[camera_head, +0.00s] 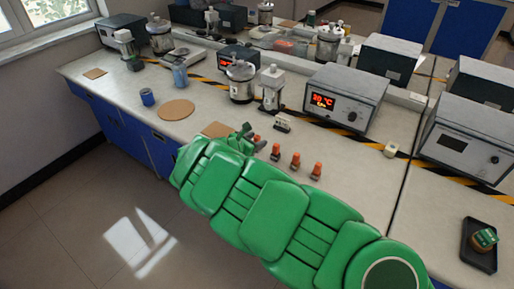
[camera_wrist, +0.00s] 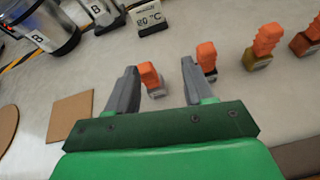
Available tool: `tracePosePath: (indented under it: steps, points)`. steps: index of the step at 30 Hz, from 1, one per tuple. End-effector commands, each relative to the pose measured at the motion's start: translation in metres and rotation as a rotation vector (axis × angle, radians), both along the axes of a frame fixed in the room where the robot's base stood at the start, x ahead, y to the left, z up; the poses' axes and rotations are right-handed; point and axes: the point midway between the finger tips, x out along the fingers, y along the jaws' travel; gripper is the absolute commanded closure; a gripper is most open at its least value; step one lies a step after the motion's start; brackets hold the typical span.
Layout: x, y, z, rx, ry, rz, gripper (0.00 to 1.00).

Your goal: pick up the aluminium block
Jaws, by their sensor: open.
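Several small blocks with orange tops stand in a row on the bench. In the wrist view, the leftmost one, with a light silver-grey base, looks like the aluminium block (camera_wrist: 154,92). Its orange top shows between my two fingers, nearer the left one. My gripper (camera_wrist: 159,68) is open and empty; I cannot tell how far above the block it is. A second block (camera_wrist: 208,74) with a darker grey base is just beyond the right finger. A brass-coloured block (camera_wrist: 258,60) and a brown one (camera_wrist: 305,45) follow to the right. In the head view, my gripper (camera_head: 246,134) is over the bench beside the row.
A square cork-coloured mat (camera_wrist: 70,117) lies left of my gripper. A controller box (camera_head: 345,97) is behind the row. Bare bench lies around the blocks.

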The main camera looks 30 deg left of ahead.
Motion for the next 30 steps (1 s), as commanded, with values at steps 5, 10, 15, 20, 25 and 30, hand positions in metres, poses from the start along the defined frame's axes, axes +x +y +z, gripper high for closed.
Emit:
tracePosePath:
  steps: [5, 10, 15, 20, 25, 30]
  points:
    - [-0.012, 0.016, -0.021, -0.080, -0.010, 0.084, 0.48]
    - [-0.010, 0.018, -0.026, -0.105, -0.015, 0.104, 0.48]
    - [0.001, 0.018, -0.031, -0.104, -0.014, 0.104, 0.48]
    - [0.011, 0.019, -0.035, -0.103, -0.014, 0.104, 0.48]
    - [0.021, 0.020, -0.037, -0.102, -0.013, 0.104, 0.48]
    - [0.040, 0.021, -0.040, -0.102, -0.014, 0.102, 0.48]
